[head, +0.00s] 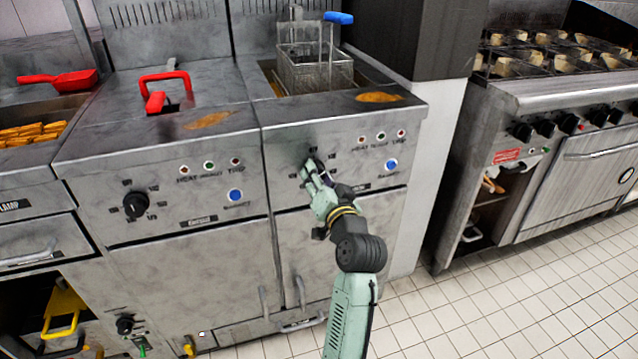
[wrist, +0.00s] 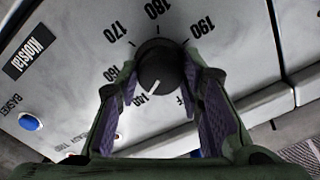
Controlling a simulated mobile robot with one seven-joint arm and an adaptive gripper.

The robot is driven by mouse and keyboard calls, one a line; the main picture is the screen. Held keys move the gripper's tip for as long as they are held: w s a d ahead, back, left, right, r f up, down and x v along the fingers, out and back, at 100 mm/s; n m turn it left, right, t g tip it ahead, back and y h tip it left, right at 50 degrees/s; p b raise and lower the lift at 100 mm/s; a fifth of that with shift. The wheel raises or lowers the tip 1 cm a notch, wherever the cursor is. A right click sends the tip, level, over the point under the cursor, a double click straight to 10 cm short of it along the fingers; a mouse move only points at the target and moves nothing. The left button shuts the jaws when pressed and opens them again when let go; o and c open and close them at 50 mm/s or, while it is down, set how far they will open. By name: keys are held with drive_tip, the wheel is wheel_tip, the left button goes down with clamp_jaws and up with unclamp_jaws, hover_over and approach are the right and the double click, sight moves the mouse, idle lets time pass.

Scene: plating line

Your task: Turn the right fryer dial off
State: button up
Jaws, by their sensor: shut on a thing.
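The right fryer dial (wrist: 160,66) is a round black knob on the right fryer's steel front panel. In the wrist view, its white pointer line faces down and slightly left, near the 140 mark; the numbers 170, 180 and 190 show above it. My gripper (head: 314,172) reaches the dial in the head view and covers most of it. In the wrist view, the gripper's purple-padded fingers (wrist: 165,80) are on both sides of the dial, shut on it.
The left fryer (head: 90,225) has its own black dial (head: 136,204). A blue button (head: 391,165) sits right of the held dial. A wire basket (head: 315,72) with a blue handle stands in the right fryer. Tiled floor (head: 480,300) is clear at right, before the stove (head: 570,140).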

drive_tip(key=n+b, duration=0.7)
drive_tip(key=n, duration=0.5)
drive_tip(key=shift+a+n+b, duration=0.1)
drive_tip(key=shift+n+b, duration=0.2)
drive_tip(key=shift+b, duration=0.05)
idle(0.4)
drive_tip(key=o, duration=1.2)
drive_tip(key=shift+c, duration=0.2)
drive_tip(key=shift+s, duration=0.1)
drive_tip(key=v, duration=0.7)
drive_tip(key=shift+s, duration=0.15)
